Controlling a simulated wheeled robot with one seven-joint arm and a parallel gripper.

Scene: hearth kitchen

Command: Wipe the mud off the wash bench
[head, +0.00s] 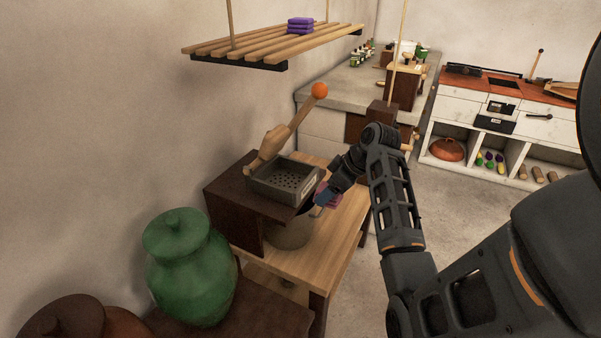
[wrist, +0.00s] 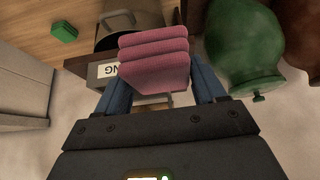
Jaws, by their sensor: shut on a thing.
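My gripper (wrist: 150,95) is shut on a pink ribbed pad (wrist: 155,62), held between its two blue fingers. In the head view the gripper (head: 322,200) is beside the metal box, above the wooden bench (head: 345,222), and the pink pad (head: 331,194) is partly hidden. I take this wooden bench to be the wash bench. Its top also shows in the wrist view (wrist: 30,22). I cannot make out any mud on the parts of it that show. I cannot tell whether the pad touches the top.
A grey perforated box (head: 286,180) sits on a dark brown box (head: 232,205), with a grey pot (head: 290,236) below. A green lidded jar (head: 190,270) stands in front. A slatted shelf (head: 255,43) hangs above. A green block (wrist: 64,32) lies on the wood.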

